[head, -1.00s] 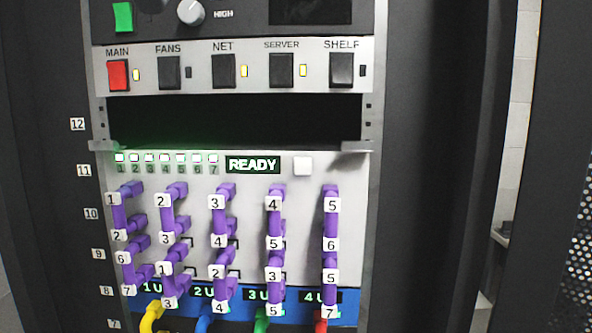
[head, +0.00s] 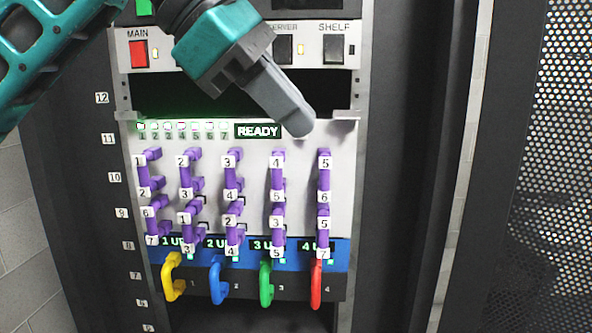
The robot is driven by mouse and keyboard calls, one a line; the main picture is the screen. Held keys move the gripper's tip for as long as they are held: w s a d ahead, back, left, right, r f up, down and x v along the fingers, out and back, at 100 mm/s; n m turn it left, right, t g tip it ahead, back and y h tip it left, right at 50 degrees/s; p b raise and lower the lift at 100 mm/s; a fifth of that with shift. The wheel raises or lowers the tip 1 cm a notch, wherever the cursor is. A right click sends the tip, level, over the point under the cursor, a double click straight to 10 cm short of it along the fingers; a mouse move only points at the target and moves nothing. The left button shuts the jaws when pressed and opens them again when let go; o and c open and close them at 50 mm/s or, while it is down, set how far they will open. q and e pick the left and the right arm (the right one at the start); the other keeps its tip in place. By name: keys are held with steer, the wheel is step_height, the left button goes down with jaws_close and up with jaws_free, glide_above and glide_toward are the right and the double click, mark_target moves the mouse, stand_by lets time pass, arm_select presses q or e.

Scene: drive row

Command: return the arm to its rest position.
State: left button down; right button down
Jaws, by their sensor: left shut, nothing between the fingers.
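My left arm (head: 52,48) comes in teal from the upper left. Its gripper (head: 301,128) is shut and empty, its tip in front of the panel just right of the READY display (head: 258,131). The gripper hides the white button there and parts of the switch row. I cannot tell whether the tip touches the panel. My right gripper is out of view.
The rack panel (head: 342,190) carries several purple numbered cables (head: 324,175). The MAIN switch (head: 139,54) is red. A perforated door (head: 560,180) stands at right.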

arm_select(q)
steer(key=s+d+f+n+g+h, duration=0.2)
steer(key=d+f+g+h, duration=0.4)
steer(key=h, duration=0.1)
steer(key=w+a+f+m+t+y, duration=0.1)
steer(key=w+a+f+m+t, duration=0.25)
steer(key=f+m+t, duration=0.6)
steer(key=w+a+f+m+t+y, duration=0.1)
steer(key=w+a+f+m+t, duration=0.35)
steer(key=m, duration=0.75)
steer(key=w+a+f+m+t+y, duration=0.15)
steer(key=a+f+m+t, duration=0.35)
steer(key=f+m+t, duration=0.5)
steer(key=s+a+f+n+g+y, duration=0.3)
steer(key=s+f, duration=0.3)
steer(key=f, duration=0.3)
steer(key=s+a+f+n+g+y, duration=0.3)
steer(key=s+f+n, duration=0.1)
steer(key=f, duration=0.6)
steer(key=s+a+f+n+g+y, duration=0.3)
steer(key=s+f, duration=0.4)
steer(key=f, duration=0.3)
steer(key=shift+s+a+n+g, duration=0.35)
steer(key=shift+a+n, duration=0.15)
steer(key=shift+n, duration=0.35)
